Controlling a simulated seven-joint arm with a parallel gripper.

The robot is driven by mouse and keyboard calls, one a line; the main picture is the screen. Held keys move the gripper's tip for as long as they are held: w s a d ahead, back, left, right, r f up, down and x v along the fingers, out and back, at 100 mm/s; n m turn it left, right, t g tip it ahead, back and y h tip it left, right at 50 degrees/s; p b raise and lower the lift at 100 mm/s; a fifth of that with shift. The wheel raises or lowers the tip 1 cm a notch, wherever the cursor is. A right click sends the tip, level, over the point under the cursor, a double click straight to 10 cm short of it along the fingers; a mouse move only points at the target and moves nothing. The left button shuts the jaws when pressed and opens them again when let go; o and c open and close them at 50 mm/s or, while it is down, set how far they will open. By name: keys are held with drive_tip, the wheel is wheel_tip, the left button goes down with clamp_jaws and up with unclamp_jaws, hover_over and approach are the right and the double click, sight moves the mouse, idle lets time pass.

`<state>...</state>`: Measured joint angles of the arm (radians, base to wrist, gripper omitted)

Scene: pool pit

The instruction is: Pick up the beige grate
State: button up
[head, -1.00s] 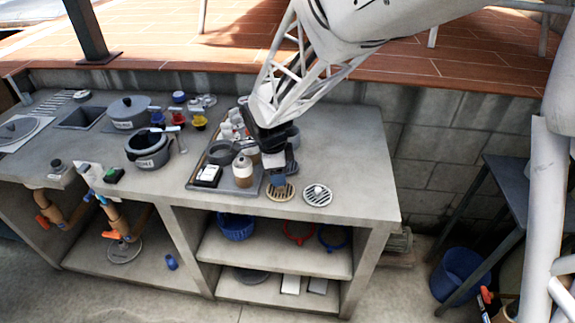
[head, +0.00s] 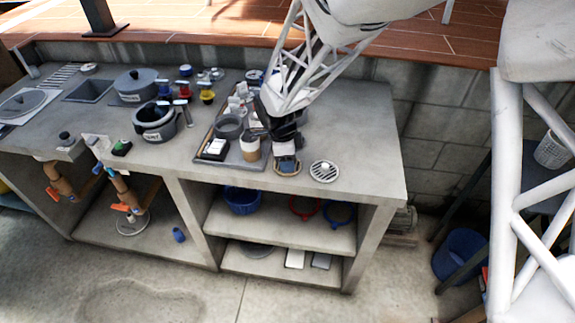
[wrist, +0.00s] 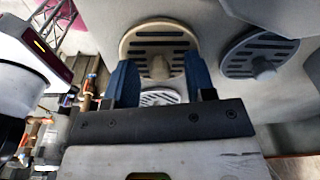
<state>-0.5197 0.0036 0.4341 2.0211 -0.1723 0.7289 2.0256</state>
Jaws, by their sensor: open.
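The beige grate (head: 287,173) is a round slotted disc with a central knob, near the front of the grey counter. In the wrist view the beige grate (wrist: 133,45) lies just beyond my fingertips, its knob between the lines of the two fingers. My gripper (head: 286,162) is open, with blue finger pads, and covers part of the grate in the head view. My gripper (wrist: 161,80) appears empty in the wrist view. Whether the fingers touch the grate I cannot tell.
A light grey grate (head: 324,171) with a knob lies close to the right; it also shows in the wrist view (wrist: 240,60). On the left, a tray (head: 208,166) holds a brown-white jar (head: 250,149) and other items. The counter's right end is clear.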

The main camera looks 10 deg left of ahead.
drive_tip(key=shift+c, duration=0.5)
clamp_jaws()
drive_tip(key=shift+r, duration=0.1)
drive_tip(key=shift+r, duration=0.85)
drive_tip(key=shift+s+d+r, duration=0.1)
drive_tip(key=shift+s+r, duration=0.1)
drive_tip(key=shift+r, duration=0.7)
drive_tip(key=s+d, duration=0.3)
drive_tip(key=s, duration=0.4)
drive_tip(key=s+d+r, duration=0.1)
drive_tip(key=s+d, duration=0.3)
drive_tip(key=s, duration=0.3)
drive_tip(key=shift+r, duration=0.15)
drive_tip(key=shift+w, duration=0.15)
